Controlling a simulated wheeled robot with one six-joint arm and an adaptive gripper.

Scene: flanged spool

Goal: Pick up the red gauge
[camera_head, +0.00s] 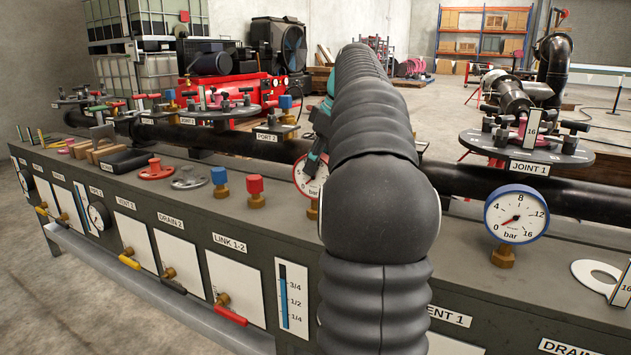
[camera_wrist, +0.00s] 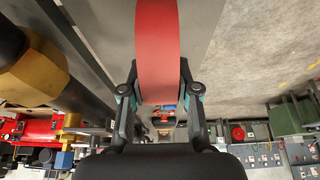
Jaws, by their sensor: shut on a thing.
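The red gauge (camera_head: 299,180) stands upright on a brass stem on the grey bench, left of my arm in the head view. My arm hides its right part, and a dark finger crosses its white face. In the wrist view the red gauge (camera_wrist: 157,40) shows edge-on as a red band between the two fingers. My gripper (camera_wrist: 159,70) is shut on it, one finger on each side. In the head view my gripper (camera_head: 317,152) is mostly hidden behind my arm. The gauge's brass stem still appears at the bench top.
A blue-rimmed gauge (camera_head: 516,214) stands on the bench to the right. A red cap (camera_head: 255,187) and a blue cap (camera_head: 219,178) stand to the left, with red and grey handwheels beyond. A black pipe (camera_head: 240,140) with flanged joints runs behind the bench.

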